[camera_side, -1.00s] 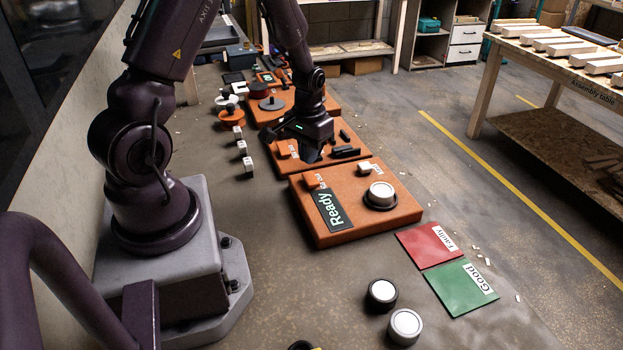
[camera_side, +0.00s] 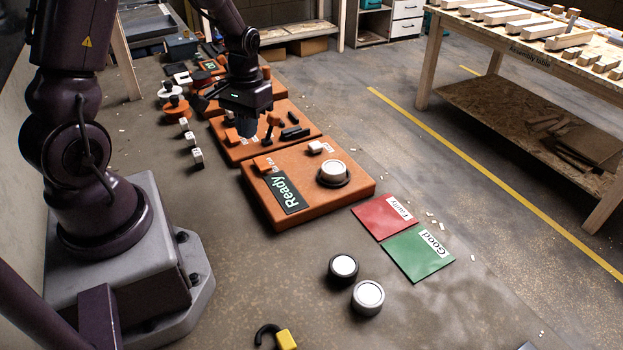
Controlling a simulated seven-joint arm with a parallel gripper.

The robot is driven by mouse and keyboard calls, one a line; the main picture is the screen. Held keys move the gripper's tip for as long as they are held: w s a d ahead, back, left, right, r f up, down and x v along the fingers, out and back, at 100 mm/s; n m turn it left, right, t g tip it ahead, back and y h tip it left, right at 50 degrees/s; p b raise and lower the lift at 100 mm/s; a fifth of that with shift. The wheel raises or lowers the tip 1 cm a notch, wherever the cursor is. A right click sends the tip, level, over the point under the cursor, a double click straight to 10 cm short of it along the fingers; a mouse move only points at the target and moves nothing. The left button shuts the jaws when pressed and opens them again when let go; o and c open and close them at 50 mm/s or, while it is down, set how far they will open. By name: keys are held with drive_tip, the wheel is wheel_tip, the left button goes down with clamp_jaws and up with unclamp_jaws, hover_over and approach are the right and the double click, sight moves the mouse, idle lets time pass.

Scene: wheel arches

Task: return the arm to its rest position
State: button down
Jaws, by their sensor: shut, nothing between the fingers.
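My dark arm reaches from its grey base at the left to the row of orange boards. My gripper (camera_side: 246,130) points down over the left part of the middle orange board (camera_side: 235,155). Its fingers are small and dark here, with nothing seen between them. Whether the fingertips touch the board is hard to tell.
The near orange board (camera_side: 310,198) carries a "Ready" sign (camera_side: 284,193) and a round white-topped part (camera_side: 333,172). Red (camera_side: 384,216) and green (camera_side: 417,254) plates, two round pucks (camera_side: 368,297) and a yellow padlock (camera_side: 286,340) lie nearer. Small white cubes (camera_side: 190,138) stand left of the boards.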

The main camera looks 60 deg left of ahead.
drive_tip(key=s+d+r+m+t, duration=0.3)
drive_tip(key=d+r, duration=0.5)
drive_tip(key=r, duration=0.2)
drive_tip(key=s+d+r+m+t, duration=0.3)
drive_tip(key=d+r, duration=0.5)
drive_tip(key=r, duration=0.3)
drive_tip(key=shift+s+r+y, duration=0.25)
drive_tip(key=shift+s+y, duration=0.05)
drive_tip(key=shift+s, duration=0.4)
drive_tip(key=w+a+f+g, duration=0.2)
drive_tip(key=w+a+f, duration=0.3)
drive_tip(key=a+f, duration=0.2)
drive_tip(key=w+a+f+g, duration=0.3)
drive_tip(key=w+a+f, duration=0.2)
drive_tip(key=a+f, duration=0.3)
drive_tip(key=shift+w+a+f, duration=0.3)
drive_tip(key=shift+a, duration=0.05)
